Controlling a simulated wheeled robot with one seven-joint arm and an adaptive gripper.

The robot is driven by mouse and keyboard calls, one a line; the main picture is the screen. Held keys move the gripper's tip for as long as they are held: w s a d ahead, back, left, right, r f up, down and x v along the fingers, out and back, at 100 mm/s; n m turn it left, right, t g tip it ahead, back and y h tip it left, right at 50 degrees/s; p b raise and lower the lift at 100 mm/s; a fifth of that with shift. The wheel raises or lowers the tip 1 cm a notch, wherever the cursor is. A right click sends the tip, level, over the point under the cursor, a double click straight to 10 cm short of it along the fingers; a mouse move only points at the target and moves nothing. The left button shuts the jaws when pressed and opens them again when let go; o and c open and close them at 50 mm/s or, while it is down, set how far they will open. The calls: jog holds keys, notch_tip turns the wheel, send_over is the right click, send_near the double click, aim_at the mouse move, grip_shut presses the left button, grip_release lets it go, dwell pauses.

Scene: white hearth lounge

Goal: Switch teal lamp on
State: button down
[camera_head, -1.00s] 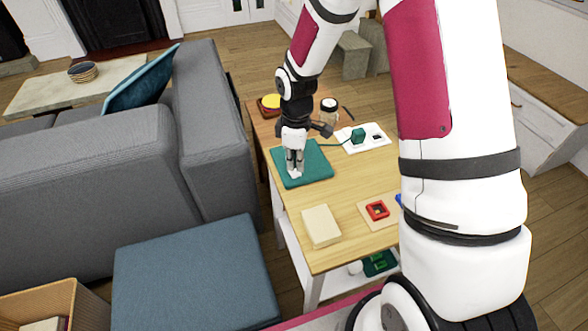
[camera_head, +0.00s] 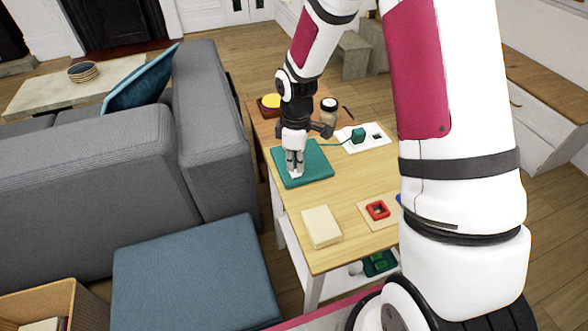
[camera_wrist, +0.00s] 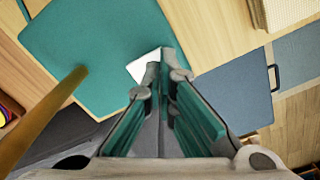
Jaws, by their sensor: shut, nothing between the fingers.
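A flat teal base (camera_head: 318,166), which I take to be the teal lamp's, lies on the wooden table. It also shows in the wrist view (camera_wrist: 95,45). A white piece (camera_wrist: 143,66), perhaps its switch, sits near its edge, partly hidden by my fingers. A brown rod (camera_wrist: 45,120) rises over the base in the wrist view. I cannot make out this rod or a shade in the head view. My gripper (camera_head: 296,174) points down over the base's near-left part, shut and empty, its tips (camera_wrist: 165,74) close beside the white piece. Contact cannot be told.
A teal plug (camera_head: 358,133) with a cord sits on a white socket board (camera_head: 376,144). A cream block (camera_head: 321,227) and a red square piece (camera_head: 377,210) stand on the table's near part. A jar (camera_head: 328,106) and a yellow-topped item (camera_head: 270,101) stand at the far end.

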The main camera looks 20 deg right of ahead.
aim_at(296, 173)
jog(key=shift+f+b, duration=0.45)
jog(key=shift+f, duration=0.4)
dwell(0.4)
jog(key=shift+r+p, duration=2.6)
jog(key=shift+r, duration=0.95)
jog(key=shift+r, duration=0.15)
jog(key=s+r+m+t+p, duration=0.15)
jog(key=s+r, duration=0.25)
jog(key=r, duration=0.4)
jog(key=s+d+r+m+h+p, duration=0.15)
jog(key=s+r, duration=0.25)
jog(key=r, duration=0.4)
jog(key=s+r+m+t+y+p, duration=0.1)
jog(key=s+r+m+p, duration=0.2)
jog(key=r, duration=0.5)
jog(key=s+r+m+p, duration=0.1)
jog(key=s+r+m, duration=0.1)
jog(key=s+r, duration=0.2)
jog(key=s+r+m+t+p, duration=0.1)
jog(key=s+r, duration=0.3)
jog(key=s, duration=0.6)
jog(key=s+a+r+m+p, duration=0.1)
jog(key=s+r+m, duration=0.2)
jog(key=s, duration=0.4)
jog(key=shift+r+t, duration=0.35)
jog(key=shift+r, duration=0.15)
